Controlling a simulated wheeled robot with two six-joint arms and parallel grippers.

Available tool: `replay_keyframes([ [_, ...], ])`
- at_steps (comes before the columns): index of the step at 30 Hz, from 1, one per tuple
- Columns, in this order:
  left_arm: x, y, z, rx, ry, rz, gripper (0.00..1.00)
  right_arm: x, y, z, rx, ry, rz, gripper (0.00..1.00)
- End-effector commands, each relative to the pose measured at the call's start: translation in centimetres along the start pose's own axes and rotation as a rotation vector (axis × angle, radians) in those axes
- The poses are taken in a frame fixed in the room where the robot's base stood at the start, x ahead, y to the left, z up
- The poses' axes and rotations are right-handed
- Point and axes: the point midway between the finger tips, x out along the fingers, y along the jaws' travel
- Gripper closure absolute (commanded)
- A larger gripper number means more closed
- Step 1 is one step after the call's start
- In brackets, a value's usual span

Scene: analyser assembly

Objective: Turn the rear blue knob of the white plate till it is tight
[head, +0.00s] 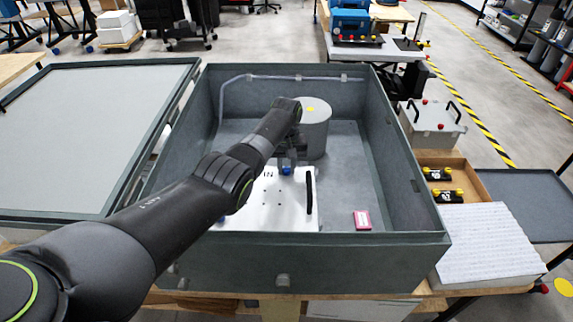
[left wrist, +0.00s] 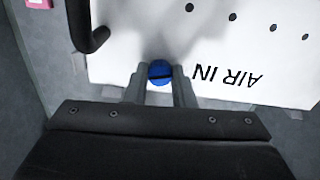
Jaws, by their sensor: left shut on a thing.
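The white plate (head: 270,205) lies on the floor of the grey open box, with a black handle on its right side in the head view. It also shows in the left wrist view (left wrist: 215,45), with the letters "AIR IN". The rear blue knob (head: 286,171) is at the plate's far edge. In the left wrist view the knob (left wrist: 160,72) has a dark slot across it and sits between the two fingers. My left gripper (head: 288,163) is shut on this knob from above. Another blue knob (head: 221,219) shows partly behind my arm. My right gripper is not in view.
The box (head: 350,238) has high walls around the plate. A grey cylinder (head: 316,130) stands close behind my left gripper. A red-and-white label (head: 362,220) lies on the box floor at the right. The floor right of the plate is otherwise clear.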

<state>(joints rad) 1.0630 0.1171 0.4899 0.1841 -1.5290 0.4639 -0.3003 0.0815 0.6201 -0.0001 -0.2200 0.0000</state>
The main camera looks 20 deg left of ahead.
Motion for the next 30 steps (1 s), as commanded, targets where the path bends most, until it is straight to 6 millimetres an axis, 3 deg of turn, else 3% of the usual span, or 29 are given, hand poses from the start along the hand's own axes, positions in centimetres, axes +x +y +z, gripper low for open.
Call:
replay_keyframes([
  [12,-0.17,0.05,-0.07,0.253,0.002,0.001,1.0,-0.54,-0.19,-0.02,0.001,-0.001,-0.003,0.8],
  [30,-0.17,0.06,-0.12,0.316,0.004,0.001,1.0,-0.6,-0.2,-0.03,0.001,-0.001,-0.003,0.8],
])
